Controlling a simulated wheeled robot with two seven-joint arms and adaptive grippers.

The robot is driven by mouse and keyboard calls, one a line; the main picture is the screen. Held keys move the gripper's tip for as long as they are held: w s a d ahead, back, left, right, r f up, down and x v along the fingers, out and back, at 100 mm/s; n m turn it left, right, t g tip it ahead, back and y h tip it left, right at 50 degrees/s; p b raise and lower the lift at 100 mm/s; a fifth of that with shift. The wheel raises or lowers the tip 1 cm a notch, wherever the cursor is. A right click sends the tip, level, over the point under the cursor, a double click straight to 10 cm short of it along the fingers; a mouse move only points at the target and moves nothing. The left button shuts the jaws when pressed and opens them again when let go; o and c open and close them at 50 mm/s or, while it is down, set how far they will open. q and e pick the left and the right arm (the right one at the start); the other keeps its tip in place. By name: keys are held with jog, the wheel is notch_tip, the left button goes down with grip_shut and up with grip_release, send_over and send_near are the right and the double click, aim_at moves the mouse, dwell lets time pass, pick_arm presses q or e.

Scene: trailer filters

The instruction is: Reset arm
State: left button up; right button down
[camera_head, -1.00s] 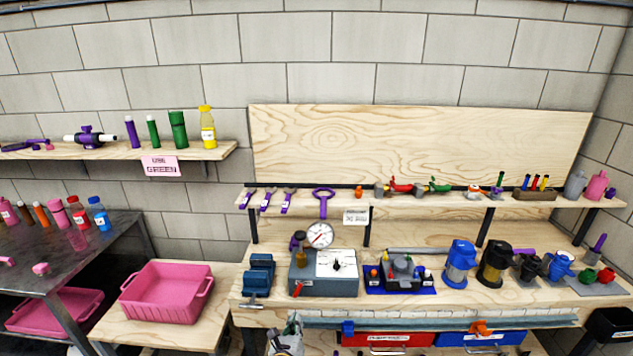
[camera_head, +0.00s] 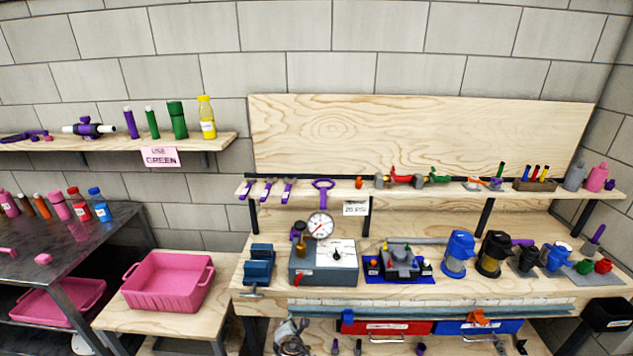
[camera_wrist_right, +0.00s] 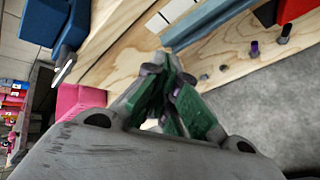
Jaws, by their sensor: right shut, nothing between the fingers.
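My right gripper (camera_head: 291,326) shows low in the head view, in front of the workbench and below its front edge. In the right wrist view its green-padded fingers (camera_wrist_right: 174,88) are together with nothing between them. It touches nothing that I can see. My left gripper is not in view.
The workbench (camera_head: 420,295) carries a blue vise (camera_head: 259,268), a grey gauge box (camera_head: 322,266) and several filters. Red (camera_head: 390,328) and blue (camera_head: 490,328) bins sit below its edge. A pink crate (camera_head: 165,297) stands on the low table at left. A shelf sign (camera_head: 160,157) reads "USE GREEN".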

jog(key=d+f+m+g+y, duration=0.1)
jog(key=d+f+m+g, duration=0.1)
jog(key=d+f+m, duration=1)
jog(key=s+d+f+m+g+h, duration=0.1)
jog(key=s+d+f+m+g, duration=0.1)
jog(key=s+d+f+m, duration=0.75)
jog(key=s+d+f+g+h, duration=0.1)
jog(key=s+d+f, duration=0.3)
jog(key=s, duration=0.4)
jog(key=s+d+f+m+g, duration=0.1)
jog(key=s+d+f, duration=0.35)
jog(key=s, duration=0.35)
jog(key=s+d+f+g+h, duration=0.15)
jog(key=s+d+f, duration=0.3)
jog(key=s, duration=0.45)
jog(key=s+d+f+g, duration=0.1)
jog(key=s, duration=0.9)
jog(key=s+f+g, duration=0.1)
jog(key=s+f, duration=0.1)
jog(key=s, duration=0.8)
jog(key=shift+s+d+f+m+g, duration=0.2)
jog(key=shift+s+d+m+g, duration=0.15)
jog(key=shift+d, duration=0.05)
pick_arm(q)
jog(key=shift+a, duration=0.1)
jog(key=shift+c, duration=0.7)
